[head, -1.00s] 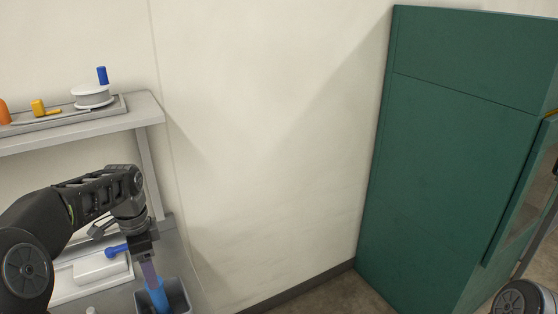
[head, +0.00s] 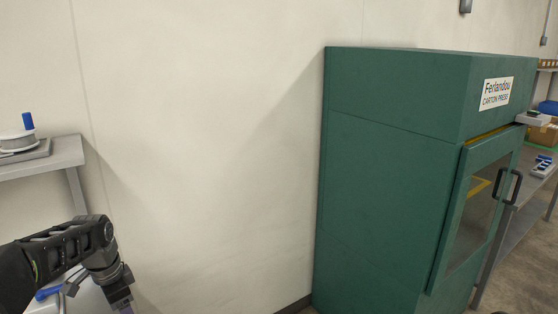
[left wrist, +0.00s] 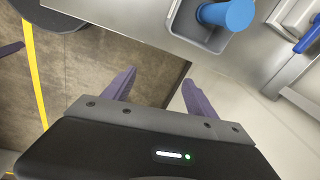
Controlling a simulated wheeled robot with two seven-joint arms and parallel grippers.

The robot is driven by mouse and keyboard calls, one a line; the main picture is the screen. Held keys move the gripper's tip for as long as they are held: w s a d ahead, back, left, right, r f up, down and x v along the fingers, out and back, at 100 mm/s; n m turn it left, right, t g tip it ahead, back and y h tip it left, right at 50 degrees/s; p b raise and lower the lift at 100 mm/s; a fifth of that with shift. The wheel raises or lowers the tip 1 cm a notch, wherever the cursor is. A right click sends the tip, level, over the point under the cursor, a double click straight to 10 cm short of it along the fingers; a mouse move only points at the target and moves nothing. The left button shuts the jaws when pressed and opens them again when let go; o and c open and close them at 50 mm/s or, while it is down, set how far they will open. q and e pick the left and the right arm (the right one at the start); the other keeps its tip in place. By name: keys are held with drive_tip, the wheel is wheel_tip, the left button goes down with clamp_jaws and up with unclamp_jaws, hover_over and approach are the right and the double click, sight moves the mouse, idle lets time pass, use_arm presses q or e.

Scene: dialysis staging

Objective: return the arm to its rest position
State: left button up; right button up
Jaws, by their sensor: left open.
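My left gripper (left wrist: 158,90) is open in the left wrist view, with two purple fingers apart and nothing between them. In the head view my left arm comes in at the lower left, and its fingertips are cut off by the bottom edge. A blue cylinder (left wrist: 226,14) stands in a grey bin (left wrist: 190,30) on the bench, beyond the fingers and apart from them. My right gripper is not in view.
A shelf (head: 62,158) at the left holds a white round piece (head: 16,141) with a blue peg. A green carton press (head: 395,180) stands at the right, with a bench (head: 535,205) behind it. Bare wall lies between. A yellow line (left wrist: 36,75) marks the floor.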

use_arm(q)
drive_tip(key=w+d+f+n+t+h, duration=0.1)
drive_tip(key=w+d+f+n+t, duration=0.3)
drive_tip(key=d+f, duration=0.4)
drive_tip(key=s+d+f+n+h, duration=0.2)
drive_tip(key=s+d+f+n, duration=0.2)
drive_tip(key=d+f, duration=0.85)
drive_tip(key=s+d+f+g, duration=0.1)
drive_tip(key=s+d+f, duration=0.3)
drive_tip(key=s, duration=0.4)
drive_tip(key=s+d+f+n+g+h, duration=0.1)
drive_tip(key=s+d+f, duration=0.3)
drive_tip(key=s, duration=0.4)
drive_tip(key=s+d+f+n+g, duration=0.1)
drive_tip(key=s+d+f+g, duration=0.1)
drive_tip(key=s+d+f, duration=0.3)
drive_tip(key=s, duration=0.3)
drive_tip(key=shift+s+d+g, duration=0.2)
drive_tip(key=shift+d+g, duration=0.05)
drive_tip(key=shift+g, duration=0.15)
drive_tip(key=shift+a+r, duration=0.1)
drive_tip(key=shift+a, duration=0.05)
